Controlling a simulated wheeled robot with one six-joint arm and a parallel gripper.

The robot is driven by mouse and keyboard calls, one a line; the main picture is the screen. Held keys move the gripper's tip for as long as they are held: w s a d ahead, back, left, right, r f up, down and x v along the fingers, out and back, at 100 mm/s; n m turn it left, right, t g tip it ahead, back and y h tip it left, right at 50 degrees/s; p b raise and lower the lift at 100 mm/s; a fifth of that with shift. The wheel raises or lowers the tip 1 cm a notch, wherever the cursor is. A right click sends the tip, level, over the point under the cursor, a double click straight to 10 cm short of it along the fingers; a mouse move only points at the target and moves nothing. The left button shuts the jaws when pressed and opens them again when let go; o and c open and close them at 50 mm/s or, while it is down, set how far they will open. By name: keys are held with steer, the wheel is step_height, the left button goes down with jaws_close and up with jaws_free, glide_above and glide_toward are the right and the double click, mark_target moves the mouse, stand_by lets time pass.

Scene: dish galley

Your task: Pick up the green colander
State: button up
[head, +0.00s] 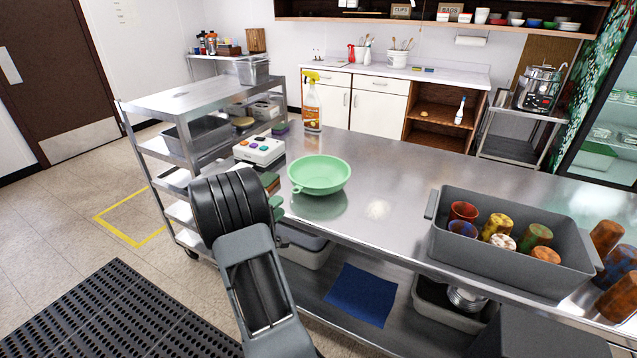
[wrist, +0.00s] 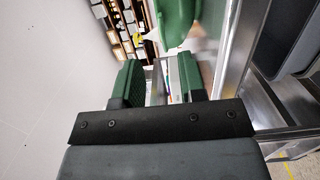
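The green colander (head: 319,176) stands upright on the steel counter (head: 390,172), near its left end. It is a shallow round bowl with a rim. My gripper (head: 274,192) is just left of the colander in the head view, at the counter's edge, partly hidden behind my own dark wrist. In the wrist view my gripper (wrist: 160,75) shows two green finger pads apart with nothing between them. Part of the colander (wrist: 178,22) shows beyond the fingers at the top, just right of centre. I see a gap to it in the head view.
A white box with coloured buttons (head: 259,150) and an orange spray bottle (head: 312,106) stand behind the colander. A grey bin of cups (head: 510,257) is on the right. A steel cart (head: 190,97) stands at left. The counter between colander and bin is clear.

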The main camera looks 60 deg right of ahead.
steer(key=d, duration=0.7)
steer(key=s+d, duration=0.1)
steer(key=d, duration=0.2)
steer(key=shift+s+d+p, duration=0.1)
steer(key=shift+d+p, duration=0.2)
steer(key=shift+c, duration=0.3)
jaws_close()
